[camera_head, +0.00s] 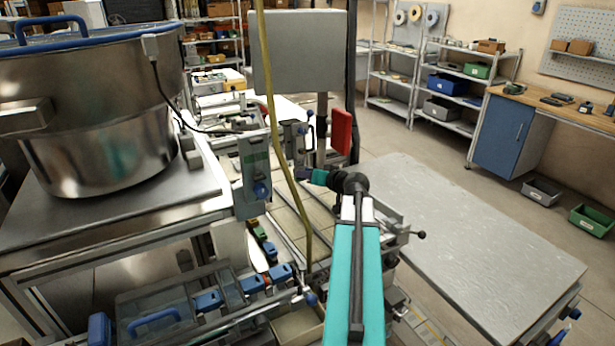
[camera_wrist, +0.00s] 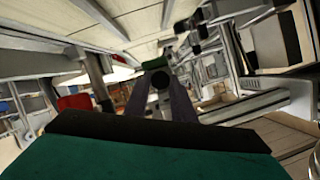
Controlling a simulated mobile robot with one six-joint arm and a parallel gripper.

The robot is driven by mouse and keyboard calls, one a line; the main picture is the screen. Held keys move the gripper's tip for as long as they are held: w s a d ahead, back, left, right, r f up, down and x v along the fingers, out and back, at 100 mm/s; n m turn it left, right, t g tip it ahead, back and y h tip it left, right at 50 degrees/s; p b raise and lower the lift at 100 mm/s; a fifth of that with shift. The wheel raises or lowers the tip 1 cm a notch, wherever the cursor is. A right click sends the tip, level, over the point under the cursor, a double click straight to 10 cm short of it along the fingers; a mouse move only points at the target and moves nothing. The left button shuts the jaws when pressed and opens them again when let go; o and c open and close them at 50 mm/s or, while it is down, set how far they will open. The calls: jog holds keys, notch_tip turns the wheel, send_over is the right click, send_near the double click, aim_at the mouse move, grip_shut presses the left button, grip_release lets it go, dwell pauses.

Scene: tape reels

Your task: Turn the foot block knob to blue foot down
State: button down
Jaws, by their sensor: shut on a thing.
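My gripper (camera_head: 308,175) reaches left at the end of my teal arm, beside the machine's rail near the red panel. In the wrist view its two dark fingers (camera_wrist: 160,92) are closed on a dark round knob (camera_wrist: 160,79), which I take for the foot block knob. A green piece (camera_wrist: 152,63) shows just beyond the knob. Most of the foot block is hidden behind the fingers and knob. I cannot make out a blue foot or which foot faces down.
A large steel pot (camera_head: 95,110) stands on the left bench. A grey-topped table (camera_head: 465,240) lies to the right. A yellowish strap (camera_head: 277,130) hangs in front of the machine. A red panel (camera_head: 341,131) stands close behind the gripper.

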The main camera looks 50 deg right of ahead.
jog(key=shift+f+m+b, duration=0.15)
jog(key=shift+m+b, duration=0.25)
jog(key=shift+b, duration=0.35)
jog(key=shift+s+d+f+m+t+y+b, duration=0.1)
jog(key=shift+m+t+y+b, duration=0.3)
jog(key=shift+m+b, duration=1.1)
jog(key=shift+w+d+f+m+t+y+b, duration=0.15)
jog(key=shift+m+t+b, duration=0.4)
jog(key=shift+m+b, duration=1)
jog(key=shift+s+a+r+m+t+y+b, duration=0.15)
jog(key=shift+m+t+y+b, duration=0.25)
jog(key=shift+m+b, duration=1.1)
jog(key=shift+d+f+m, duration=0.1)
jog(key=shift+m, duration=0.15)
jog(key=c, duration=1.5)
grip_release()
jog(key=shift+s, duration=0.15)
